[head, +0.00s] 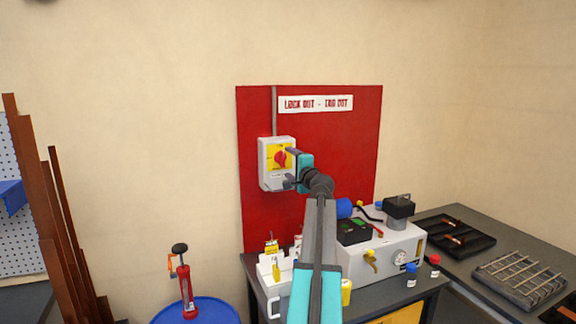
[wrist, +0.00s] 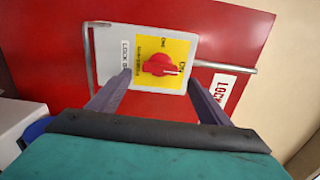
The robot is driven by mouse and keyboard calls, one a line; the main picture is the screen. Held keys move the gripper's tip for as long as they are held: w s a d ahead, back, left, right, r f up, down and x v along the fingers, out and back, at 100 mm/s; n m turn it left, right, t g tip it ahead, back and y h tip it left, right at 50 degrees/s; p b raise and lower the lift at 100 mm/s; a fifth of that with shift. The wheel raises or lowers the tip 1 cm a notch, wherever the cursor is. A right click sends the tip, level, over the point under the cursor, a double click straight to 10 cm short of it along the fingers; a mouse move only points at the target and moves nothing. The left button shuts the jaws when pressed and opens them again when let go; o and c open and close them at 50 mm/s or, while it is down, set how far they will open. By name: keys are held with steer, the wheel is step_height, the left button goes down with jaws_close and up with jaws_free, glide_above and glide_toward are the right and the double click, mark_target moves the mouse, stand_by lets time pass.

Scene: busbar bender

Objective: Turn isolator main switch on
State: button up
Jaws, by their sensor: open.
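The isolator main switch is a grey-white box (head: 267,178) with a yellow plate and a red rotary knob (head: 281,158), fixed to the red lockout board (head: 345,160). The wrist view shows the box sideways, with the red knob (wrist: 161,65) on its yellow plate (wrist: 184,48). The knob's raised grip runs roughly crosswise in that picture. My gripper (head: 288,167) is open in front of the box. In the wrist view its fingertips (wrist: 159,80) lie apart, left and right of the knob and a little below it. Nothing is between them, and I cannot tell that they touch.
Below the board, a bench carries a white holder with yellow padlocks (head: 273,272) and a grey machine unit with a gauge (head: 405,246). A blue drum (head: 195,313) with a red pump (head: 186,285) stands left.

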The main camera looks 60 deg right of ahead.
steer(key=b+v, duration=0.2)
steer(key=v, duration=0.7)
steer(key=shift+s+a, duration=0.2)
steer(key=shift+s, duration=0.1)
stand_by(0.6)
